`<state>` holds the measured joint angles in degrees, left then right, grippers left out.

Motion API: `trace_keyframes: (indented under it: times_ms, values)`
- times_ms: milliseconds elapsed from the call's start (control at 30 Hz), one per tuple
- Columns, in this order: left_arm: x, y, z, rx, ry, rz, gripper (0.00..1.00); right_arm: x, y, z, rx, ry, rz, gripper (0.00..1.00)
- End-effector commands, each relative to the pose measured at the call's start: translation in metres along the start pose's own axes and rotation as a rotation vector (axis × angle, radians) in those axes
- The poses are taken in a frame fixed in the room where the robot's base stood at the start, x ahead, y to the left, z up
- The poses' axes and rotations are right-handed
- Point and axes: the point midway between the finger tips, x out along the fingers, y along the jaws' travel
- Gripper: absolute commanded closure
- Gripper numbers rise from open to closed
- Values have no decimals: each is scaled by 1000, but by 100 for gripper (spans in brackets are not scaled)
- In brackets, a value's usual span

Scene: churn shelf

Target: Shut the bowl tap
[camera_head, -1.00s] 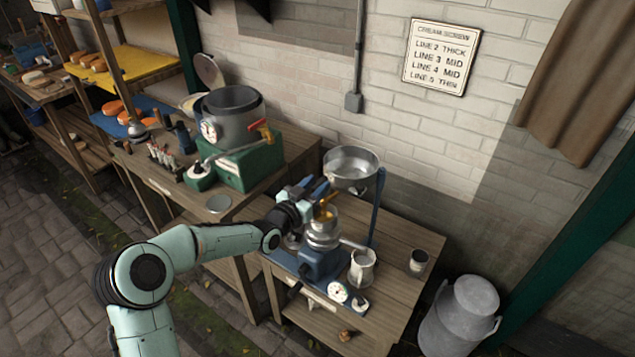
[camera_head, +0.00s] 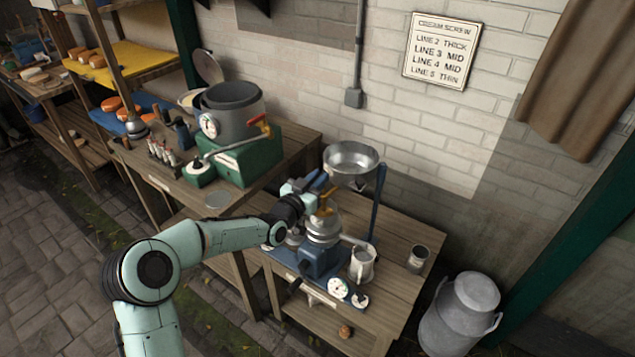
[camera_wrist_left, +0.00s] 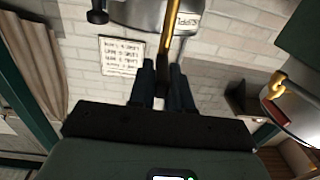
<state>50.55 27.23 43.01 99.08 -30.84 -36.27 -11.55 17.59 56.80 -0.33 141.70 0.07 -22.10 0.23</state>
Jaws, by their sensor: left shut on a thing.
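The metal supply bowl (camera_head: 350,163) sits on a blue post above the separator. It also shows at the top of the left wrist view (camera_wrist_left: 150,14), with a label. The brass tap lever (camera_head: 325,203) stands below the bowl's left side. My left gripper (camera_head: 318,183) is at this lever, its blue fingers on either side. In the left wrist view the lever (camera_wrist_left: 167,38) runs down between the two dark fingers (camera_wrist_left: 165,82), which are shut on it. The tap's body is partly hidden by the gripper. My right gripper is out of view.
Below is the blue-based separator (camera_head: 318,258) with a metal jug (camera_head: 362,264) and a dial (camera_head: 338,288). A cup (camera_head: 419,258) stands at the bench's right. A pot (camera_head: 232,110) on a green box stands left. A milk churn (camera_head: 461,314) is on the floor.

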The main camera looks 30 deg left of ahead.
Motion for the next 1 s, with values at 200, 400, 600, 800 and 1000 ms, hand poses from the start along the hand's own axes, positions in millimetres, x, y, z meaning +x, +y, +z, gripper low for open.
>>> trace_keyframes:
  times_ms: [200,400,600,800,1000]
  values:
    - [0,8,4,2,5,-98,100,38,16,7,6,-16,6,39]
    - [1,14,3,1,4,-237,100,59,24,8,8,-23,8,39]
    - [4,19,0,0,1,-394,100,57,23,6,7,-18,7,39]
    - [8,24,-2,1,-3,-580,100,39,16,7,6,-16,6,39]
    - [12,29,-4,3,-1,-772,100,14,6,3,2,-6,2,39]
